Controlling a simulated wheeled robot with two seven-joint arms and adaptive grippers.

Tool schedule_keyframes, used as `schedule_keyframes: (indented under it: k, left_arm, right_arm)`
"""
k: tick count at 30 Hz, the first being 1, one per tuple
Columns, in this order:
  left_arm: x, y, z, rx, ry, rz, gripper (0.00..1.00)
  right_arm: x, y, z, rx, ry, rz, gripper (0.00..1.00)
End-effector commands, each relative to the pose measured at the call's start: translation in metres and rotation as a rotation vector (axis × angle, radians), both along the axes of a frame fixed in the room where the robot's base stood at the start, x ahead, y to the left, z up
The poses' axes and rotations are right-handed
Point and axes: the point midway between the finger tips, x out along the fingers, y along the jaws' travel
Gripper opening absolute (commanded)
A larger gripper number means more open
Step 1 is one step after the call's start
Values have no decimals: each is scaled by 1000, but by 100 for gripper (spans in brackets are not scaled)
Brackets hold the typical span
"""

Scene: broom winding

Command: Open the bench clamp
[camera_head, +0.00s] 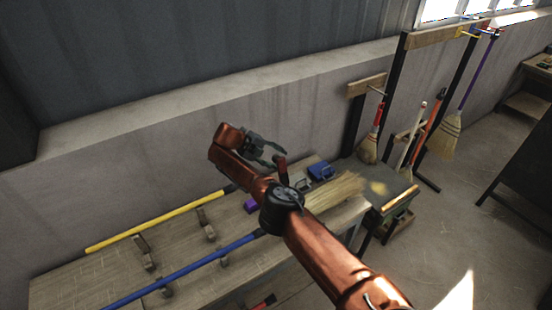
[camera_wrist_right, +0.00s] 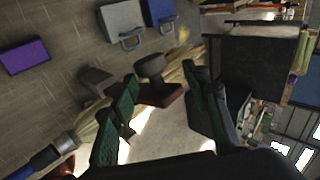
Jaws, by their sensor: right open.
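A blue-handled broom (camera_head: 190,270) lies along the bench, with its straw bristles (camera_head: 338,192) at the right end; my right arm crosses in front of its middle. In the right wrist view, dark grey blocks and a knob-like part (camera_wrist_right: 150,66) on a reddish-brown base (camera_wrist_right: 162,95) sit at the bristles; this appears to be the bench clamp. I cannot tell whether its jaw is open or shut. My right gripper (camera_head: 275,153) is open and empty above the bench. In the wrist view its green-padded fingers (camera_wrist_right: 162,100) stand apart, with the base between them. My left gripper is out of view.
A purple box (camera_wrist_right: 25,57), a grey box (camera_wrist_right: 125,24) and a blue box (camera_wrist_right: 160,11) lie on the bench (camera_head: 75,285). Several brooms hang on racks (camera_head: 440,36) at the right. Open floor lies at the right.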

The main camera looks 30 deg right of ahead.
Motion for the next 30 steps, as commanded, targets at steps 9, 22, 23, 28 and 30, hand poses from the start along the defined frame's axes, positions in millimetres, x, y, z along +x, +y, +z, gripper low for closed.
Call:
schedule_keyframes:
  k: [9,22,23,28,30]
  left_arm:
    - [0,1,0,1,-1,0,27]
    - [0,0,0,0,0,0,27]
    - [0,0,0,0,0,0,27]
    - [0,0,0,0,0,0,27]
    - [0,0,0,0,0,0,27]
  right_arm:
    - [1,20,17,3,-2,3,43]
    - [1,65,65,-3,-5,3,43]
    - [1,67,67,-3,-5,3,43]
    - [1,76,74,-4,-4,5,43]
    - [1,79,77,-4,-3,8,43]
